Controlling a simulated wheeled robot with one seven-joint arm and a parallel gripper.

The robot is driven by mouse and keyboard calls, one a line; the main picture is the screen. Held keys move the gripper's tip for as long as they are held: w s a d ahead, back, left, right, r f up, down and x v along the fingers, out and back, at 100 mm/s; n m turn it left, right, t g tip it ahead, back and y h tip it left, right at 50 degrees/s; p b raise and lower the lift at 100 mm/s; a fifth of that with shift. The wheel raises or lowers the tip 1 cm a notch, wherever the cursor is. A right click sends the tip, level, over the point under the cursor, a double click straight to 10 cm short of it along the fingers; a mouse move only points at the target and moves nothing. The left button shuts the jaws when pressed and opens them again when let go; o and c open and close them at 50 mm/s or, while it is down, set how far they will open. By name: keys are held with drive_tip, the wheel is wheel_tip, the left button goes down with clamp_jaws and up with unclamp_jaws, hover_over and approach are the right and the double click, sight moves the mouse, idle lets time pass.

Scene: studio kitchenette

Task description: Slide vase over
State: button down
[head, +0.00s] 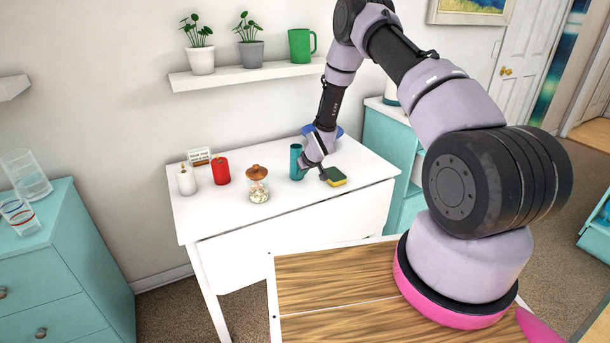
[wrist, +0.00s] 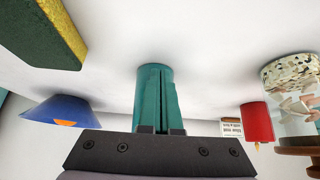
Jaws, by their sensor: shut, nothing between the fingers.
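The teal cylinder (head: 295,162), the likeliest vase, stands upright on the white table (head: 222,222). It also shows in the middle of the wrist view (wrist: 148,90), straight ahead of my gripper. My gripper (head: 322,175) is shut and empty, low over the table just right of the vase in the head view. My wrist covers part of the space between them, and I cannot tell whether they touch.
A yellow-green sponge (head: 335,176) lies close to my gripper's right. A blue bowl (head: 308,130) is behind. A lidded glass jar (head: 258,188), red candle (head: 221,172), white candle (head: 186,180) and small sign (head: 199,156) stand left. Bare tabletop lies in front of the vase.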

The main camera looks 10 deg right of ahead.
sight(291, 164)
drive_tip(key=shift+w+a, duration=0.25)
drive_tip(key=shift+w, duration=0.35)
drive_tip(key=shift+w+a, duration=0.2)
drive_tip(key=shift+w, duration=0.35)
drive_tip(key=shift+w+a, duration=0.35)
drive_tip(key=shift+w, duration=0.6)
drive_tip(key=shift+w+a, duration=0.35)
drive_tip(key=shift+w, duration=0.55)
drive_tip(key=shift+w+a, duration=0.35)
drive_tip(key=shift+w, duration=0.6)
drive_tip(key=shift+w, duration=0.1)
drive_tip(key=shift+w+a, duration=0.15)
drive_tip(key=shift+w, duration=0.1)
drive_tip(key=shift+s+d+r, duration=0.35)
drive_tip(key=shift+s+r, duration=0.15)
drive_tip(key=shift+s, duration=0.45)
drive_tip(key=shift+s+d+r, duration=0.4)
drive_tip(key=shift+s+r, duration=0.15)
drive_tip(key=shift+s, duration=0.4)
drive_tip(key=shift+s+d+r, duration=0.35)
drive_tip(key=shift+s+r, duration=0.15)
drive_tip(key=shift+s, duration=0.45)
